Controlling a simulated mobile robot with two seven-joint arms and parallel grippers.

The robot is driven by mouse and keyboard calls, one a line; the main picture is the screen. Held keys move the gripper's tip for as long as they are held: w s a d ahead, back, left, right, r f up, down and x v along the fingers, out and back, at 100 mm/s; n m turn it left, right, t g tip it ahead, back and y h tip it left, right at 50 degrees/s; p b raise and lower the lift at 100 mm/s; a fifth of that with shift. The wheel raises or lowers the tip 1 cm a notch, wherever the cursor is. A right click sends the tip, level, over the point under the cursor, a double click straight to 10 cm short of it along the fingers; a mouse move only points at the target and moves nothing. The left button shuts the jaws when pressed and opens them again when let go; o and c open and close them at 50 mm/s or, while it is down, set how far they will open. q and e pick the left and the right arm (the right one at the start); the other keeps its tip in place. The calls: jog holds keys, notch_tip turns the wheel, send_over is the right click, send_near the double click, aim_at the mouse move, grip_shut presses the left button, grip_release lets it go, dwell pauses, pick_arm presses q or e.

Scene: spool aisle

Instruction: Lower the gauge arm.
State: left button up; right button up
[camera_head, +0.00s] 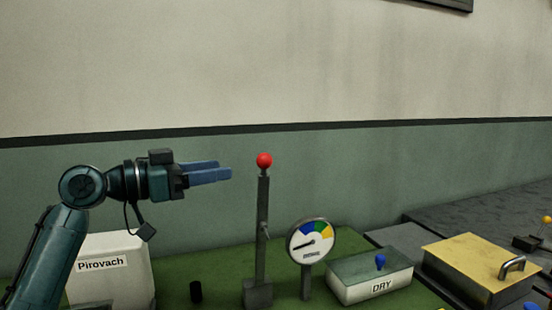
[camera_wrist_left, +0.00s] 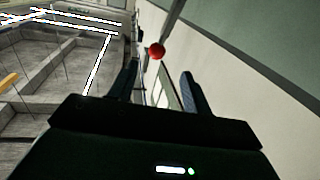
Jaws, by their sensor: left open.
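The gauge arm (camera_head: 262,225) is a dark upright bar with a red ball (camera_head: 264,160) on its top end, standing on a block on the green surface. A round gauge (camera_head: 311,241) with a coloured dial stands on a post just right of it. My left gripper (camera_head: 230,172) is open and empty, at about the height of the ball and left of it, with a small gap in the head view. In the left wrist view the red ball (camera_wrist_left: 155,50) shows ahead, between and beyond the open fingers (camera_wrist_left: 160,88). My right gripper is not in view.
A white box labelled Pirovach (camera_head: 103,264) and a small black cylinder (camera_head: 196,291) stand left of the bar. A box labelled DRY (camera_head: 381,287) and a yellow-lidded box (camera_head: 470,262) stand to the right. The wall behind is clear around the ball.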

aim_at(257, 161)
pick_arm(q)
jog(key=p+x, duration=0.1)
jog(key=x, duration=0.6)
jog(key=p+x, duration=0.1)
jog(key=x, duration=0.3)
jog(key=shift+d+r+p, duration=0.3)
jog(key=shift+d, duration=0.1)
jog(key=shift+w+d+f, duration=0.1)
jog(key=shift+w+d, duration=0.25)
jog(key=shift+d, duration=0.15)
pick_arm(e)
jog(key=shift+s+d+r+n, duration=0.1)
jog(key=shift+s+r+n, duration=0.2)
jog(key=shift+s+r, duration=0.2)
pick_arm(q)
jog(key=shift+c, duration=0.3)
grip_shut()
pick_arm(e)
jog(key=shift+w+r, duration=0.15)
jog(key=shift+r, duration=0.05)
